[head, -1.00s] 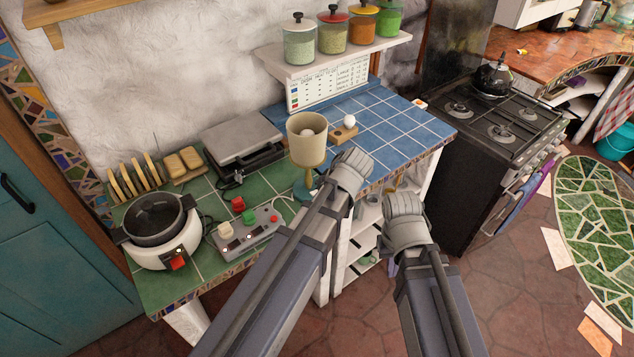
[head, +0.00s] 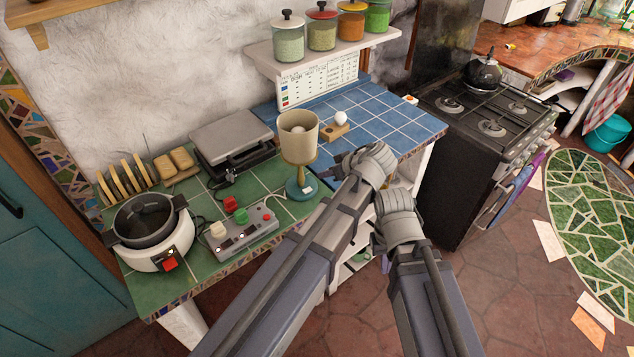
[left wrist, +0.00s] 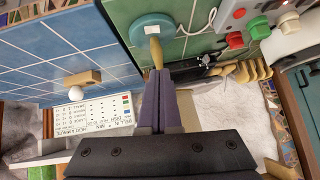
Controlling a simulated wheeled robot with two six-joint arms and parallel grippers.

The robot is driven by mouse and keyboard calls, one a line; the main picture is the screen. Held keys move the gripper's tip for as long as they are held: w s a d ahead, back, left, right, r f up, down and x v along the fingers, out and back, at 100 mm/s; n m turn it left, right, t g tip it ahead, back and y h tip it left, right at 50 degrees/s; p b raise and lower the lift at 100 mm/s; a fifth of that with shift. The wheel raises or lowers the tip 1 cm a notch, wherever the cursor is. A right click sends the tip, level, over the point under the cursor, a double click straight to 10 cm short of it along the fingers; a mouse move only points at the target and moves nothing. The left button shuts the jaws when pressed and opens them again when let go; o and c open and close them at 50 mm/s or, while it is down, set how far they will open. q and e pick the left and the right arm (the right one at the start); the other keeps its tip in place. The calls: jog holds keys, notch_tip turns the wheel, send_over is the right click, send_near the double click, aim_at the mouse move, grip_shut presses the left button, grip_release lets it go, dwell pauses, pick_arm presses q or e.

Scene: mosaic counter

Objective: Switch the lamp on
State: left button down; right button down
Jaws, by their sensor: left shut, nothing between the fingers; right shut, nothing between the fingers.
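The lamp (head: 298,148) stands on green tiles with a beige shade, a wood-coloured stem and a round teal base (head: 301,189); a pale bulb shows inside and I see no glow. In the left wrist view its base (left wrist: 151,27) and part of its stem (left wrist: 156,52) show; the shade is not clear there. My left gripper (head: 325,174) is shut and empty, just right of the stem. In the left wrist view its closed fingers (left wrist: 157,76) point towards the stem; I cannot tell whether they touch it. My right wrist shows, but its fingers are hidden.
A grey box (head: 239,233) with red, green and white controls sits left of the lamp. A pot cooker (head: 153,232), bread slices and a dark grill (head: 231,140) stand nearby. A ball on a wooden block (head: 335,131) lies behind. Blue tiles (head: 385,123) at right are mostly clear.

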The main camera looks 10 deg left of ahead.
pick_arm(q)
jog(key=b, duration=0.8)
send_near(304, 191)
jog(key=w+a, duration=0.1)
jog(key=w+a+f, duration=0.2)
jog(key=a, duration=0.1)
jog(key=shift+w+f, duration=0.1)
jog(key=shift+a+f+b, duration=0.15)
jog(key=shift+f+b, duration=0.7)
jog(key=shift+f, duration=0.1)
jog(key=shift+s+f+b, duration=0.3)
jog(key=shift+f+b, duration=0.1)
jog(key=shift+r, duration=0.2)
jog(key=shift+w+d+r+p, duration=0.1)
jog(key=shift+w+d+p, duration=0.2)
jog(key=shift+w+d, duration=0.35)
jog(key=shift+a, duration=0.2)
